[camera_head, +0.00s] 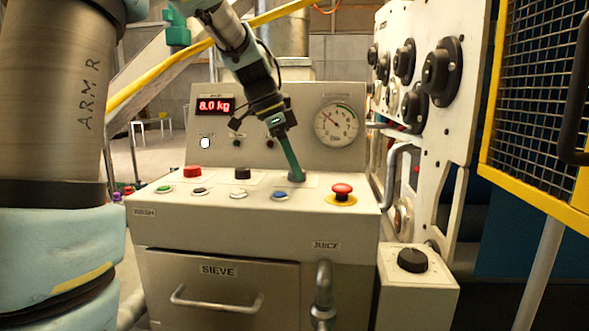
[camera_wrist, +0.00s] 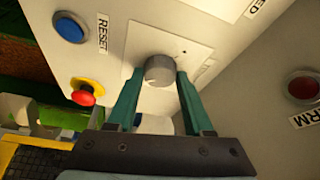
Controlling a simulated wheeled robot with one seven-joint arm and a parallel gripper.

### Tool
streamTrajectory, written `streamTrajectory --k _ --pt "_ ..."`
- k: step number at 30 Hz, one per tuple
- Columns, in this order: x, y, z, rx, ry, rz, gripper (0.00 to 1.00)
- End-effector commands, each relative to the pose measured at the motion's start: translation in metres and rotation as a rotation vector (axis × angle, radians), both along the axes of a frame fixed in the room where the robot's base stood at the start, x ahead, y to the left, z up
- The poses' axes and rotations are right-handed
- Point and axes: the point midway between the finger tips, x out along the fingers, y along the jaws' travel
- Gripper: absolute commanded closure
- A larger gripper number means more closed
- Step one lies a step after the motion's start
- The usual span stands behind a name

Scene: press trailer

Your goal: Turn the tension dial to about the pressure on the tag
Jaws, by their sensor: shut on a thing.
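A round grey dial (camera_wrist: 159,70) sits on a pale plate on the press panel. My gripper (camera_wrist: 161,78) has its two green fingers on either side of this dial, shut on it. In the head view, my gripper (camera_head: 294,172) reaches down to the panel at the dial (camera_head: 297,177), which its fingers partly hide. The lettering by the dial is too small to read, so I cannot confirm its name or its setting. A round gauge (camera_head: 337,124) stands on the upright panel behind. No readable pressure tag shows.
A red display (camera_head: 215,105) reads 8.0 kg. A red mushroom button (camera_head: 342,191) is right of the dial, and a blue button (camera_head: 280,194) is in front, labelled RESET in the wrist view. A white panel with black knobs (camera_head: 442,70) and a yellow-framed mesh guard (camera_head: 535,90) stand right.

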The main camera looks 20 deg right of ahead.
Motion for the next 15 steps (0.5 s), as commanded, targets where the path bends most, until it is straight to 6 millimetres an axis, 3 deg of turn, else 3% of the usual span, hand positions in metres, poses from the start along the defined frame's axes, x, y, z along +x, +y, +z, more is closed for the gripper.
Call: streamTrajectory --k 15 --pt "0.0036 -0.0007 0.0013 0.0 0.002 -0.486 1.0"
